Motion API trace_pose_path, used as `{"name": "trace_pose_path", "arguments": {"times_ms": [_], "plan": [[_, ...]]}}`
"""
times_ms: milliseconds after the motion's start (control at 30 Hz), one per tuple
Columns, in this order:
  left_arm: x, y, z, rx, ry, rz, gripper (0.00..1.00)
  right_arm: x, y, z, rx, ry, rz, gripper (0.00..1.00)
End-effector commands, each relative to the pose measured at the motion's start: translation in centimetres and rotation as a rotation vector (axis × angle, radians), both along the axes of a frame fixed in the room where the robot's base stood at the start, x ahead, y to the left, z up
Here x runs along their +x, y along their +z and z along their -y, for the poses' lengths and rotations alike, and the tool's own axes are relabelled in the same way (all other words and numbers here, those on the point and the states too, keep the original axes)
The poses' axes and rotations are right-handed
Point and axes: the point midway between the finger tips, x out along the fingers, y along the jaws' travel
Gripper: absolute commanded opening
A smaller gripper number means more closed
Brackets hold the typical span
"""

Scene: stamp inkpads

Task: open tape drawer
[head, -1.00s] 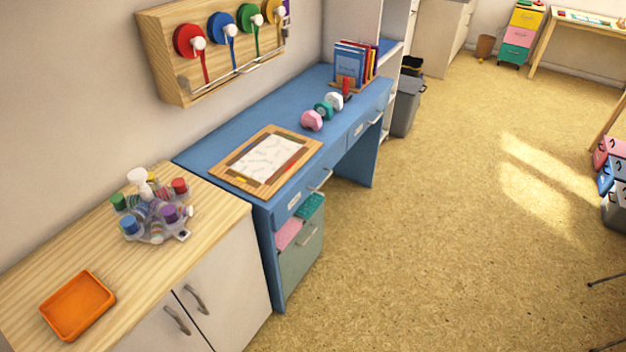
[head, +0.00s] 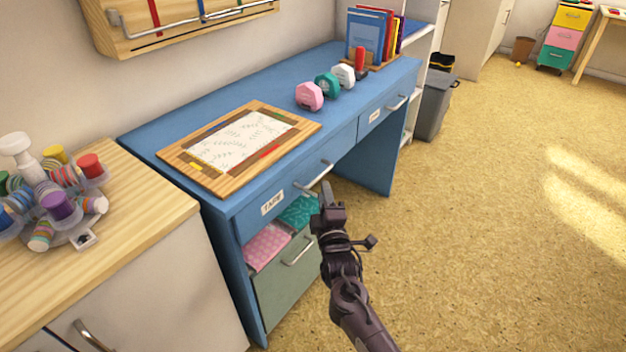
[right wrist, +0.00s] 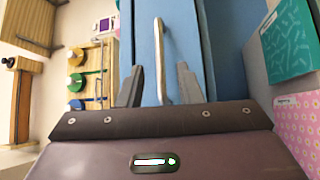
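The tape drawer (head: 290,192) is in the blue desk, with a white TAPE label (head: 272,203) on its front; it looks shut. Its metal handle (head: 318,176) is at the label's right. My right gripper (head: 327,192) is raised at the handle in the head view. In the right wrist view, the open fingers of my right gripper (right wrist: 158,88) stand on either side of the handle (right wrist: 161,50), with visible gaps; I cannot tell how deep the handle lies between them. My left gripper is not in view.
A framed board (head: 240,145) and several small stampers lie on the blue desk (head: 330,125). A wooden cabinet (head: 150,215) adjoins at left. The floor at right is clear.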

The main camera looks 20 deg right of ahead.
Motion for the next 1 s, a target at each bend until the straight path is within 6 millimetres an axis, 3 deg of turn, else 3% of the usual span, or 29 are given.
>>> {"name": "trace_pose_path", "arguments": {"times_ms": [133,400,800,1000], "plan": [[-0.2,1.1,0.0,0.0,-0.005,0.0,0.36,2.3,0.4,0.3,0.003,0.0,0.0,0.32],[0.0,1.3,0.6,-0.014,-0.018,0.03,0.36,6.1,0.7,0.8,0.002,0.002,-0.003,0.32],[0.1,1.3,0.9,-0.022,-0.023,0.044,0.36,7.0,0.9,0.9,0.004,0.001,-0.005,0.32],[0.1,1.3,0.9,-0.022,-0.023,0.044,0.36,7.0,0.9,0.9,0.003,0.002,-0.004,0.07]]}}
